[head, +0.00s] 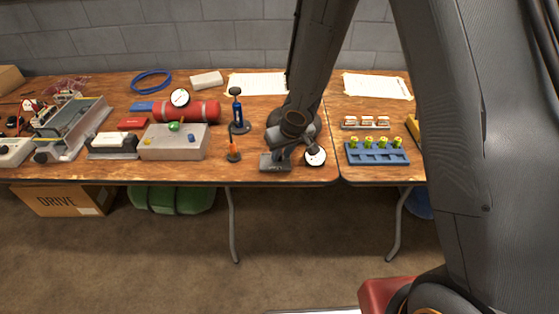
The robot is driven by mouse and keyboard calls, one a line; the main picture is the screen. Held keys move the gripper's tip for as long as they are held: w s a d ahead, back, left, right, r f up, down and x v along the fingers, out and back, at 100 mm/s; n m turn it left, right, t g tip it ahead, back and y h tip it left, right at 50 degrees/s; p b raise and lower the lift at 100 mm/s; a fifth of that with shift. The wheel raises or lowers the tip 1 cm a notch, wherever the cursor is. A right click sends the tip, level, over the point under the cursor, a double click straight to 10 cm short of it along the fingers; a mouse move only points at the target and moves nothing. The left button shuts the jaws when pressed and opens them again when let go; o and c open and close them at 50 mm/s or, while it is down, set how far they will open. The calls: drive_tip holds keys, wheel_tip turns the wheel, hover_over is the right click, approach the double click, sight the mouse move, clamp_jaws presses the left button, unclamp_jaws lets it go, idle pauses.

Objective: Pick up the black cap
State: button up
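I cannot single out the black cap with certainty. A dark rounded top (235,91) sits on an upright blue cylinder (237,112) on the wooden table, left of my arm. My arm comes down from above to the table's middle, ending in a dark wrist with a brown ring.
A grey block (275,162) and a white round dial (315,157) sit by my wrist. A small orange item (233,151) stands near the front edge. Left are a grey box (174,149) and a red cylinder (203,111); right, a blue rack (376,157).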

drive_tip(key=shift+f, duration=0.1)
clamp_jaws()
idle(0.4)
wheel_tip(320, 180, up, 10)
drive_tip(key=p, duration=1.2)
drive_tip(key=shift+p, duration=0.3)
